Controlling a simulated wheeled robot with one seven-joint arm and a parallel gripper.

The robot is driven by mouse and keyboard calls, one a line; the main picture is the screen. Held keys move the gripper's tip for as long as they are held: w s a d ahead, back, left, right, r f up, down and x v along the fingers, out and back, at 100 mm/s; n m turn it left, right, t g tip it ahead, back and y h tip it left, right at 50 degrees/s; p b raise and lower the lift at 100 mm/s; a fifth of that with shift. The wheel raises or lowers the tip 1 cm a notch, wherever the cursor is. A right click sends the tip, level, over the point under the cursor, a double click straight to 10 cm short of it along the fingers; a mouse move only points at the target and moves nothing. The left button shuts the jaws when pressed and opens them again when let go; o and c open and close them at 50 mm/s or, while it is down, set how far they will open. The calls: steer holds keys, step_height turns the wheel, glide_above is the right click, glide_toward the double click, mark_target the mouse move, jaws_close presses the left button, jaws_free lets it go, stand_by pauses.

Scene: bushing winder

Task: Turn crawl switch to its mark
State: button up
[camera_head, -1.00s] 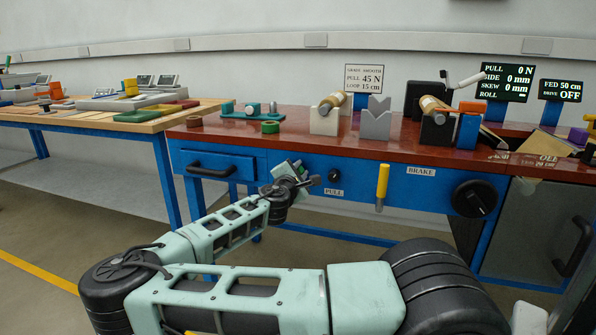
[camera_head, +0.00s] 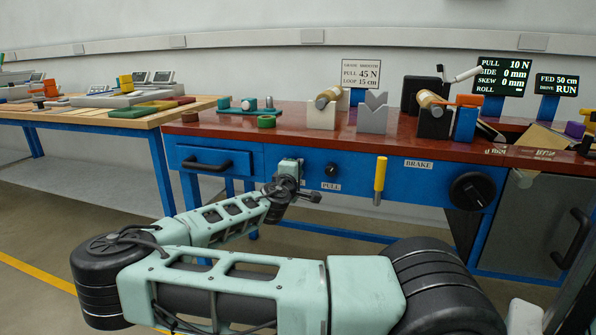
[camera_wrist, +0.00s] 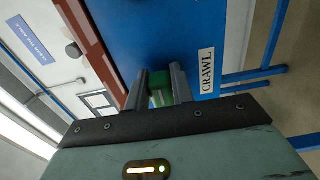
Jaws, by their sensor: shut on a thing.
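The green crawl switch (camera_wrist: 160,96) is on the blue front panel beside the white CRAWL label (camera_wrist: 207,71) in the wrist view. My gripper (camera_wrist: 158,84) has its two dark fingers on either side of the switch, shut on it. In the head view my gripper (camera_head: 291,170) is at the blue panel, left of the PULL knob (camera_head: 331,170), and hides the switch. I cannot make out the switch's mark. The drive display (camera_head: 556,85) reads FED 50 cm, DRIVE RUN. The pull display (camera_head: 504,76) reads 10 N.
A yellow handle (camera_head: 380,175) and the black BRAKE knob (camera_head: 472,191) are on the panel to the right. A drawer with a black handle (camera_head: 207,163) is to the left. Blocks and rollers stand on the red bench top (camera_head: 290,120).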

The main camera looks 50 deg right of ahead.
steer(key=shift+f, duration=0.15)
steer(key=o, duration=1)
steer(key=shift+a, duration=0.1)
steer(key=p+v, duration=0.1)
steer(key=v, duration=1.6)
steer(key=shift+s+a, duration=0.15)
